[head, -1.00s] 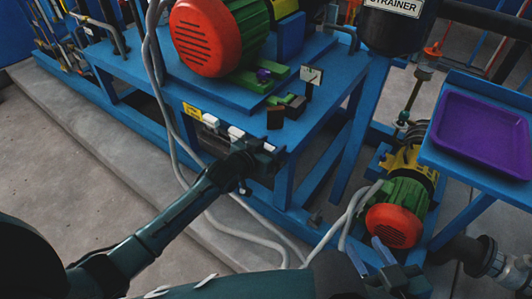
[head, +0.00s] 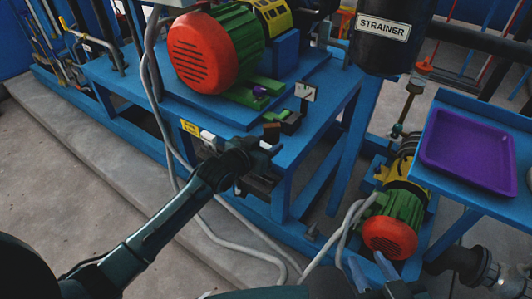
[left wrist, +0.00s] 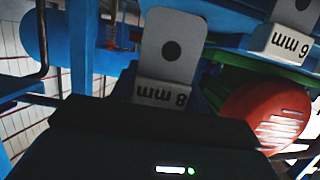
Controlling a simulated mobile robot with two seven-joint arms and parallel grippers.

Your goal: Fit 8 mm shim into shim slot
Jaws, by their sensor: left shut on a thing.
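My left gripper (head: 270,154) is at the front edge of the blue pump table (head: 335,103). It is shut on the 8 mm shim (left wrist: 168,60), a pale plate with a dark hole and an upside-down "8 mm" label in the left wrist view. I cannot clearly identify the shim slot. My right gripper (head: 371,264) is open and empty at the bottom of the head view.
Grey hoses (head: 240,240) hang below. A purple tray (head: 465,152) is at right, above a smaller motor (head: 390,237).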

